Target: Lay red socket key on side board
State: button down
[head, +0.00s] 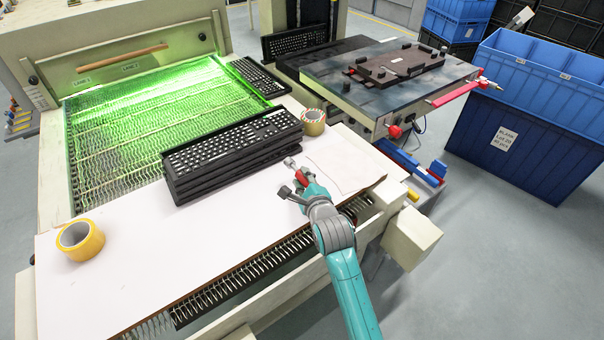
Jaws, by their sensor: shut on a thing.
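My gripper (297,186) is at the middle of the head view, above the right part of the white side board (140,235). It is shut on the red socket key (291,163), a small tool with a silver end and a red part. The key sticks out beyond the fingers, tilted up and to the left. My fingers and wrist partly hide the key. Whether the key touches the board cannot be told.
A stack of black keyboards (235,150) stands left of the gripper. A striped tape roll (313,122) is behind it and a pale sheet (345,172) lies to its right. A yellow tape roll (80,240) is far left. The board's front middle is clear.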

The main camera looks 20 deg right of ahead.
jog(key=shift+f, duration=2.05)
jog(key=shift+s+f, duration=0.1)
jog(key=shift+f, duration=0.2)
jog(key=c, duration=0.7)
grip_release()
jog(key=shift+d+f, duration=0.1)
jog(key=v, duration=0.6)
jog(key=shift+s, duration=0.1)
jog(key=shift+s+r, duration=0.3)
jog(key=shift+s, duration=0.05)
jog(key=shift+s, duration=0.1)
jog(key=v, duration=1.2)
